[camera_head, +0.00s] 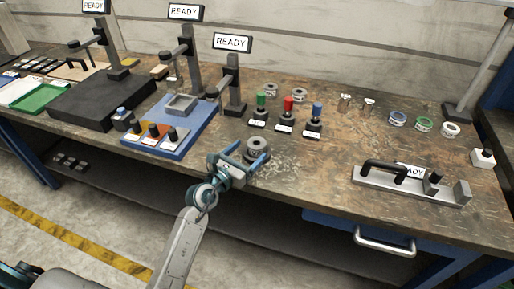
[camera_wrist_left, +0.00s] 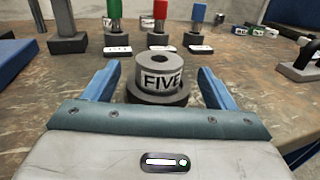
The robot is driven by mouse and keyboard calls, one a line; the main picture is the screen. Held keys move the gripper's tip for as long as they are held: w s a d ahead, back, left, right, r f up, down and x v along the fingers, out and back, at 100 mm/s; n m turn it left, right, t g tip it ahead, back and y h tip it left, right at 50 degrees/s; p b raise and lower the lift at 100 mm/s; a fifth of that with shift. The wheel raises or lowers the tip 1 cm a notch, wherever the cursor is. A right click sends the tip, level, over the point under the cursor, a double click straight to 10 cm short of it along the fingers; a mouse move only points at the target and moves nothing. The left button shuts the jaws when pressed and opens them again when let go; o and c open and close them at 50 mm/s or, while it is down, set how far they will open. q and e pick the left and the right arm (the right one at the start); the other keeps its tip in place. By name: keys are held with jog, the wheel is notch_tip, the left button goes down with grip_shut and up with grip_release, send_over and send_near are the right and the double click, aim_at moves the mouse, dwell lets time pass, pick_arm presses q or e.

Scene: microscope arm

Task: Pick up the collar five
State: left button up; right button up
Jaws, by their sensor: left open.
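The collar five (camera_head: 257,145) is a grey ring with a centre hole and a wider dark base, standing upright near the front edge of the workbench. In the left wrist view the collar (camera_wrist_left: 160,77) shows the word FIVE on its side. My left gripper (camera_head: 245,152) is open, its two blue fingers on either side of the collar. In the left wrist view the left gripper (camera_wrist_left: 158,88) has the collar between and slightly beyond its fingers, with gaps visible on both sides. My right gripper is not in view.
Green (camera_head: 261,103), red (camera_head: 288,106) and blue (camera_head: 317,110) handled tools stand behind the collar. A blue tray fixture (camera_head: 203,133) is to the left. A grey handled fixture (camera_head: 410,187) lies to the right. Several small rings stand farther back. The bench around the collar is bare.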

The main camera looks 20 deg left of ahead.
aim_at(254, 145)
pick_arm(q)
jog(key=shift+w+d, duration=0.2)
jog(key=shift+w, duration=0.45)
jog(key=x, duration=0.3)
jog(key=shift+w+d+f, duration=0.1)
jog(key=shift+w+f, duration=0.05)
jog(key=shift+w, duration=0.15)
jog(key=shift+w+d+f, duration=0.1)
jog(key=shift+w, duration=0.3)
jog(key=shift+s, duration=0.1)
jog(key=shift+c, duration=0.2)
jog(key=c, duration=1.4)
jog(key=shift+c, duration=1)
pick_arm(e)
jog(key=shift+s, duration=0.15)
